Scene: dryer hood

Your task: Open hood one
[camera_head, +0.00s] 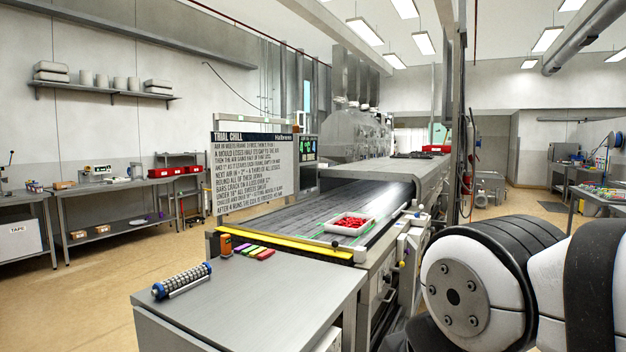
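A long metal dryer line runs away from me down the middle of the room. Its near hood (385,168) is a low grey metal cover over the conveyor belt (300,208). The hood's front mouth is a dark gap above the belt, and its lid looks lowered. I see no label that marks it as hood one. My white and black arm link fills the lower right. My gripper is out of view.
A white tray (350,229) of red pieces sits on the belt. A grey table (240,295) with a blue-ended roller (182,281) stands in front. A whiteboard (253,170) rises at the belt's left. The left floor is open.

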